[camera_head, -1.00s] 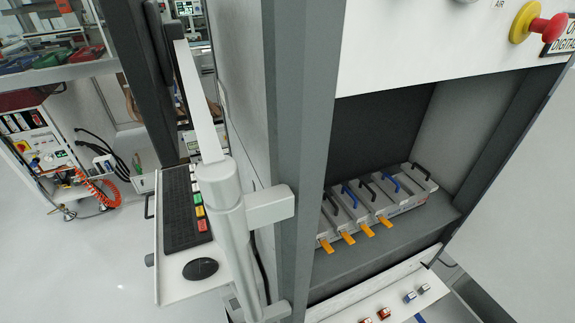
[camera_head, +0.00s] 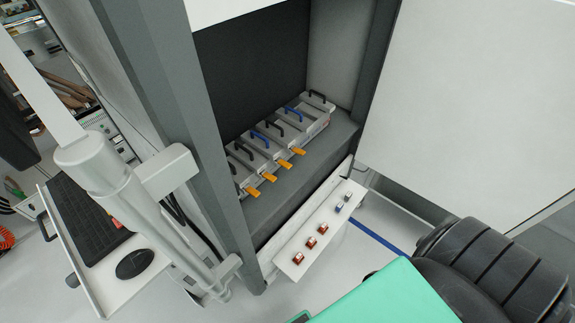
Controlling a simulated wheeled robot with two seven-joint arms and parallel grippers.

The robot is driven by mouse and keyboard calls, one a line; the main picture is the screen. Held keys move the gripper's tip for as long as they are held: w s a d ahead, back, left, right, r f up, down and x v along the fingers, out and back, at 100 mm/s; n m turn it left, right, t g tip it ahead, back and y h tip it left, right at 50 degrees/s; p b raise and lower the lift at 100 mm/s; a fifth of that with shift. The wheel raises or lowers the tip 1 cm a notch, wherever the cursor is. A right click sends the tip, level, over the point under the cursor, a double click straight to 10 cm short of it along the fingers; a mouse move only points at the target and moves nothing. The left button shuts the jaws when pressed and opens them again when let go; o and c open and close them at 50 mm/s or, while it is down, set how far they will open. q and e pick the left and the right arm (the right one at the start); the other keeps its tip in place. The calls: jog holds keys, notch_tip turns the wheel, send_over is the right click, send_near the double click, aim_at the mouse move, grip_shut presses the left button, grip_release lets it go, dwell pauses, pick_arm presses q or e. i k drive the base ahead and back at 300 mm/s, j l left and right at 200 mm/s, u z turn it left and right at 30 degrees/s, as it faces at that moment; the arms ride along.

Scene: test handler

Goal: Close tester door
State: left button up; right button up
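A large white panel (camera_head: 470,100), which looks like the tester door, stands open at the right of the tester cabinet. Its left edge is beside the cabinet's right post, and its lower edge slants down to the right. The tester opening is uncovered, and several grey fixtures (camera_head: 287,140) with black and blue handles and orange tabs sit in a row on its dark shelf. Neither gripper's fingertips show. A black ribbed part and a green surface fill the lower right and hide the floor there.
A white ledge with knobs (camera_head: 318,233) juts out below the opening. At left, a grey pole arm (camera_head: 130,200) carries a tray with a keyboard (camera_head: 85,217) and a black mouse (camera_head: 135,263). Pale floor lies between the ledge and the panel, with a blue line on it.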

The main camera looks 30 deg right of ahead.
aim_at(472, 113)
jog(key=z, duration=0.2)
jog(key=k+l+z, duration=0.1)
jog(key=l+z, duration=0.25)
jog(key=l, duration=0.3)
jog(key=l+z, duration=0.35)
jog(key=l, duration=0.3)
jog(key=l+z, duration=0.35)
jog(key=l, duration=0.3)
jog(key=i, duration=0.05)
